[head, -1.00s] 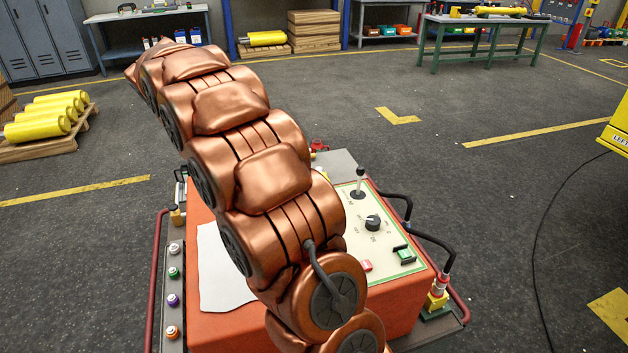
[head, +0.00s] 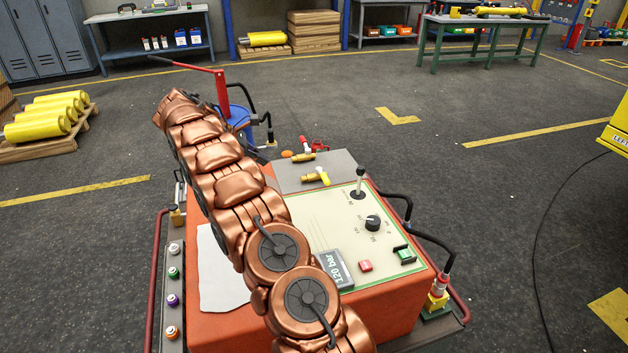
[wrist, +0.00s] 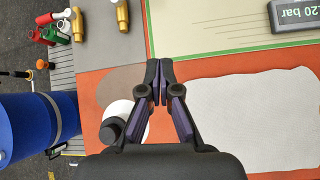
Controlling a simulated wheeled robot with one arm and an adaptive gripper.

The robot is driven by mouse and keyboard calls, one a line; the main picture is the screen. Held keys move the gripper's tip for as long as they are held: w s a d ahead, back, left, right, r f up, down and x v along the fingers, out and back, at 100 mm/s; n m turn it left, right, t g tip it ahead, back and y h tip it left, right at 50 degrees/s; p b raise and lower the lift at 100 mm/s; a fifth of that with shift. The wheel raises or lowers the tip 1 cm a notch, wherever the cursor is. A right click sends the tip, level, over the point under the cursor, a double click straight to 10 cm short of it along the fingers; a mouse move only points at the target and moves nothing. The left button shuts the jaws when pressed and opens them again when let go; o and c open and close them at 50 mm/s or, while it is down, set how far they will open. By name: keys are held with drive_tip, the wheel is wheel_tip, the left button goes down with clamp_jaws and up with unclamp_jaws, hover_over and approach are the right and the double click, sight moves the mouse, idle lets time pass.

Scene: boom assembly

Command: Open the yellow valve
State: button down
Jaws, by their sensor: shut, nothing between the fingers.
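A brass valve with a yellow handle (head: 320,176) lies on the grey plate at the back of the orange console in the head view. A brass fitting at the top of the wrist view (wrist: 122,14) appears to be this valve; its handle is not clearly shown there. My gripper (wrist: 159,72) is shut and empty over the console's orange top, below and right of that fitting in the wrist picture. In the head view my arm hides the gripper.
A second brass valve with a white handle (head: 304,150) and a red fitting (head: 320,146) sit just behind. A blue drum (wrist: 38,125) stands at the left of the wrist view. The panel has a joystick (head: 359,182), a knob (head: 373,222) and a "120 bar" display (head: 334,270).

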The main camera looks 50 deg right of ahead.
drive_tip(key=d+f+n+g+h, duration=0.1)
drive_tip(key=d+f, duration=0.6)
drive_tip(key=f, duration=0.2)
drive_tip(key=shift+w+d+f+n, duration=0.25)
drive_tip(key=shift+w+d+n, duration=0.05)
drive_tip(key=shift+w+d, duration=0.1)
drive_tip(key=shift+s+g, duration=0.1)
drive_tip(key=shift+g, duration=0.2)
